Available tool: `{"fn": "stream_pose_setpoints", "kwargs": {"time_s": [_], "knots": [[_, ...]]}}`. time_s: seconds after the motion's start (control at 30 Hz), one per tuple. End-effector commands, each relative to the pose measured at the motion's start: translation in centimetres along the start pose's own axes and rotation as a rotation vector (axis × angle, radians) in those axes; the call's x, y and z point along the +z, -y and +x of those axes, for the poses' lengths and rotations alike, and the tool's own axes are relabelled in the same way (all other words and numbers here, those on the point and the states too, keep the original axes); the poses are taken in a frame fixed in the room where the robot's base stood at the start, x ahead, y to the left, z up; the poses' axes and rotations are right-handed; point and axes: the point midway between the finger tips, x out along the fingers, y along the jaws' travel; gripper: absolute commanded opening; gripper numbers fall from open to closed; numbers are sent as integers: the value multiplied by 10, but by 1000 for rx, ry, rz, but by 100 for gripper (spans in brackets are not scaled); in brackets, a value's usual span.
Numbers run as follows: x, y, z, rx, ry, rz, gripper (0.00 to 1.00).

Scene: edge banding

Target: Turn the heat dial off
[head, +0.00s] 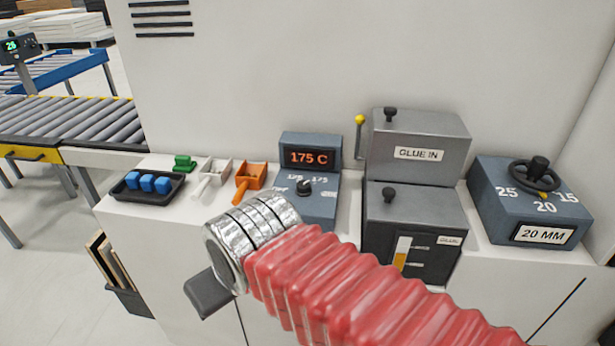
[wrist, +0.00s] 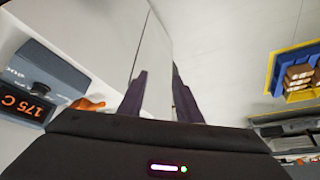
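The heat dial (head: 304,187) is a black knob with a light mark on top of a blue-grey control box (head: 321,207). Printed numbers stand around it, and the lit display (head: 309,157) behind it reads 175 C. My arm hides part of the box's front.
Left of the control box lie an orange scoop (head: 249,180), a white scoop (head: 213,175), a green piece (head: 185,162) and a black tray (head: 127,194) with blue blocks. The glue unit (head: 415,150) with a yellow-tipped lever and the thickness handwheel box (head: 530,203) stand to the right.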

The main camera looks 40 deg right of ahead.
Motion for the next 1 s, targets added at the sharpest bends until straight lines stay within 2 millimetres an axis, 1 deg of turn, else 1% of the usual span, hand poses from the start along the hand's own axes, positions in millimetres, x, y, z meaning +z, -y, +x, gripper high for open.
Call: {"fn": "stream_pose_setpoints", "kwargs": {"time_s": [0.13,0.27,0.37,0.4,0.47,0.67,0.87,1.0], "knots": [[0,0,0,0,0,0,31],[-2,-1,-1,1,2,11,40],[-8,-4,-3,3,13,51,47],[-12,-7,-4,5,21,80,48],[-20,-16,-7,8,33,133,48],[-56,-44,-16,24,95,401,48],[-93,-78,-23,42,157,701,48],[-116,-107,-26,55,198,907,48]]}}
